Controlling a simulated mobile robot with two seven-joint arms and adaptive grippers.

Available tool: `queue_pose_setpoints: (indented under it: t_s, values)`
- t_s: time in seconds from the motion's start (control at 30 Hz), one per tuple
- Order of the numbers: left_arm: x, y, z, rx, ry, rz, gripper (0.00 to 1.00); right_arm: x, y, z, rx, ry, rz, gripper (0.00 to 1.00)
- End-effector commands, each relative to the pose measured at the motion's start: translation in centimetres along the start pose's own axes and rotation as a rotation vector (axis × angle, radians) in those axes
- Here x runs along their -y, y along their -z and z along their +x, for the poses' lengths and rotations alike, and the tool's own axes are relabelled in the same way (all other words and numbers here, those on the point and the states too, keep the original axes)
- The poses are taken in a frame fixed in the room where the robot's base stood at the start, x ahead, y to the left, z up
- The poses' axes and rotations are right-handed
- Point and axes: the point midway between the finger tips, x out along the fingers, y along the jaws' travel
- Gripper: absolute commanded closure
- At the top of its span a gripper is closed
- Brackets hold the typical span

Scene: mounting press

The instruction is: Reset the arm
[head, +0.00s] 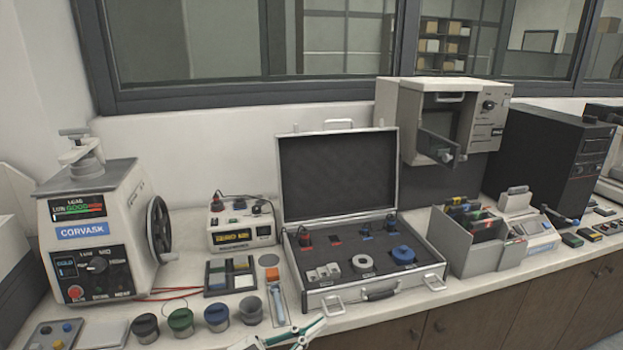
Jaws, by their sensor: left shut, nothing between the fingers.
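My left gripper (300,332) shows at the bottom edge of the head view, left of centre. It is pale with green stripes and dark parts, is shut and holds nothing, and is partly cut off by the frame. It is in front of the open case, near the bench's front edge. My right gripper is not clearly visible. The mounting press (95,235) stands at the left, with a lever-like clamp (80,147) on top, a dark handwheel (160,231) on its right side and a red button (75,292) low on its front.
An open silver case (365,290) holds coloured parts in foam. Several round cups (181,321) and a tray of coloured blocks (230,275) stand near the press. A grey bin (470,245), an open-doored cabinet (440,105) and a black tower (550,160) stand to the right.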

Motion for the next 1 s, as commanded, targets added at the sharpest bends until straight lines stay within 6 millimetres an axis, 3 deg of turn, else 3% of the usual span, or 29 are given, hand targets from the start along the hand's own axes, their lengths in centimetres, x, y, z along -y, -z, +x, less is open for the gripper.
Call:
queue_pose_setpoints:
  t_s: [0.17, 0.3, 0.5, 0.6, 0.7, 0.8, 1.0]
  values:
    - [2.1, -5.0, -6.3, 0.113, 0.323, -0.027, 1.00, -0.1, -0.1, 0.0, 0.002, -0.003, 0.002, 0.60]
    - [2.3, -10.3, -13.4, 0.299, 0.526, -0.049, 1.00, -0.2, -0.2, 0.0, 0.004, -0.005, 0.003, 0.60]
    - [-1.0, -17.0, -24.7, 0.617, 0.682, -0.095, 1.00, -0.3, -0.4, 0.1, 0.008, -0.009, 0.005, 0.60]
    - [-3.3, -19.1, -29.1, 0.748, 0.705, -0.118, 1.00, -0.4, -0.5, 0.1, 0.010, -0.010, 0.006, 0.60]
    - [-5.2, -20.4, -32.3, 0.841, 0.710, -0.135, 1.00, -0.5, -0.6, 0.1, 0.012, -0.012, 0.006, 0.60]
    - [-6.3, -21.0, -34.1, 0.893, 0.708, -0.146, 1.00, -0.5, -0.7, 0.1, 0.013, -0.012, 0.006, 0.60]
    - [-6.8, -21.2, -34.8, 0.915, 0.706, -0.149, 1.00, -0.5, -0.7, 0.1, 0.014, -0.012, 0.006, 0.60]
